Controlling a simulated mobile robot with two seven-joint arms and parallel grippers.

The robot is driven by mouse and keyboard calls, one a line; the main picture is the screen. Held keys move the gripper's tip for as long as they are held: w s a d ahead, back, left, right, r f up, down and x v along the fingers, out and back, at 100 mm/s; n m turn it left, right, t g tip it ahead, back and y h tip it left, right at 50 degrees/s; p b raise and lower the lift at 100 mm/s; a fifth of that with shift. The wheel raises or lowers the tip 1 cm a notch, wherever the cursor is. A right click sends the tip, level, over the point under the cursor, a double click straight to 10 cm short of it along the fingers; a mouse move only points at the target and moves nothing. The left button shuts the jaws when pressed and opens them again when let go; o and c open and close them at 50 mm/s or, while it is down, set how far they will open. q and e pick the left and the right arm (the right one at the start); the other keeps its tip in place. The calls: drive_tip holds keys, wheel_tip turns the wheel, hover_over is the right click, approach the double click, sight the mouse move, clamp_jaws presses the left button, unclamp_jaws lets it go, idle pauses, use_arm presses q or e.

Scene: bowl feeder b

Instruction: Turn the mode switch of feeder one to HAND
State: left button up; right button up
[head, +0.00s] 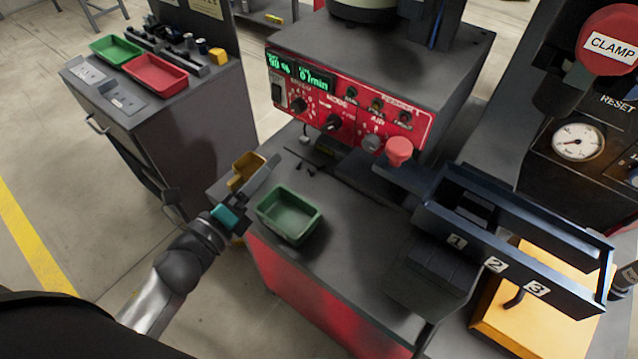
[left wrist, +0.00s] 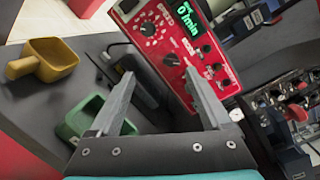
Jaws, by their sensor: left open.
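The feeder's red control panel (head: 350,110) faces me at the upper middle, with green displays on its left part. The mode switch (head: 332,122) is a black knob under a label that seems to read MODE. Its setting is too small to read. My left gripper (head: 266,170) is open and empty, below and left of the panel, clear of the switch. In the left wrist view the gripper (left wrist: 160,82) points toward the panel (left wrist: 175,45), with the black switch (left wrist: 171,60) just beyond the fingertips. My right gripper is not in view.
A green tray (head: 289,215) and a yellow scoop (head: 246,167) are close to my left gripper on the grey bench. A red round button (head: 399,150) sticks out at the panel's right.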

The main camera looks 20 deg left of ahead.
use_arm(q)
drive_tip(key=d+m+h, duration=0.1)
drive_tip(key=m+h, duration=0.1)
drive_tip(key=m, duration=0.1)
drive_tip(key=m+p, duration=0.1)
approach(332, 121)
drive_tip(key=shift+h, duration=0.3)
drive_tip(key=x, duration=0.6)
drive_tip(key=shift+w+a+f, duration=0.15)
drive_tip(key=shift+w+a, duration=0.05)
